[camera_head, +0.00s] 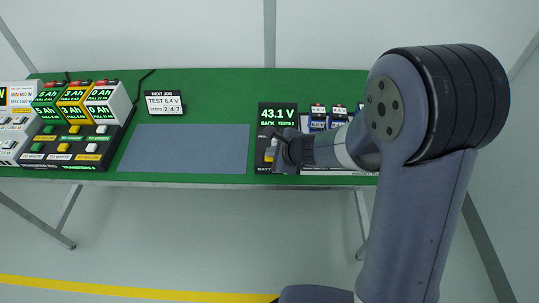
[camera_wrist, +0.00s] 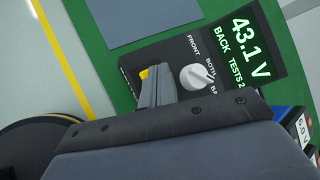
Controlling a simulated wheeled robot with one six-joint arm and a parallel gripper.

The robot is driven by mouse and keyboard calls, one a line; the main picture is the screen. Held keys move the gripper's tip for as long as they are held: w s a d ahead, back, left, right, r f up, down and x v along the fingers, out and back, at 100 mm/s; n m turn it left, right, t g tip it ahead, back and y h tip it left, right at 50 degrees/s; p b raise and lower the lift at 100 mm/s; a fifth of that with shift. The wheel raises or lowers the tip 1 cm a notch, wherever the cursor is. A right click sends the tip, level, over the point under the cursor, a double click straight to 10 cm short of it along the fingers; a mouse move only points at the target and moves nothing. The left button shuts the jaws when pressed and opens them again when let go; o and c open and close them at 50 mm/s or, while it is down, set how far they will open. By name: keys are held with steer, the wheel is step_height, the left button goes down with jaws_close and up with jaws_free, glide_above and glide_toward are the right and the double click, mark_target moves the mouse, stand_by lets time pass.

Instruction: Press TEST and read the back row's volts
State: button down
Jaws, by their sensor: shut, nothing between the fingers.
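The black battery tester stands at the bench's right. Its lit display (camera_head: 278,115) reads 43.1 V, BACK, TESTS 2, and the same text shows on the display in the wrist view (camera_wrist: 238,45). A white selector knob (camera_wrist: 200,77) sits below it, with FRONT, BOTH and a partly hidden BACK label around it. A yellow button (camera_wrist: 144,73) is beside my fingertips; its own label is hidden. My gripper (camera_wrist: 152,82) is shut and empty, low over the tester beside the button. I cannot tell if it touches. It also shows in the head view (camera_head: 270,152).
Small batteries (camera_head: 318,118) stand right of the tester, partly behind my arm. A grey mat (camera_head: 185,148) lies bare in the middle. A NEXT JOB card (camera_head: 165,103) reads TEST 8.4 V. Battery packs (camera_head: 84,100) and a button panel (camera_head: 65,148) stand at the left.

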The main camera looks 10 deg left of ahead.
steer(key=shift+r, duration=0.1)
steer(key=shift+r+p, duration=0.6)
steer(key=shift+r, duration=0.15)
step_height(320, 180, up, 5)
steer(key=p, duration=0.4)
steer(key=shift+f, duration=0.15)
stand_by(0.4)
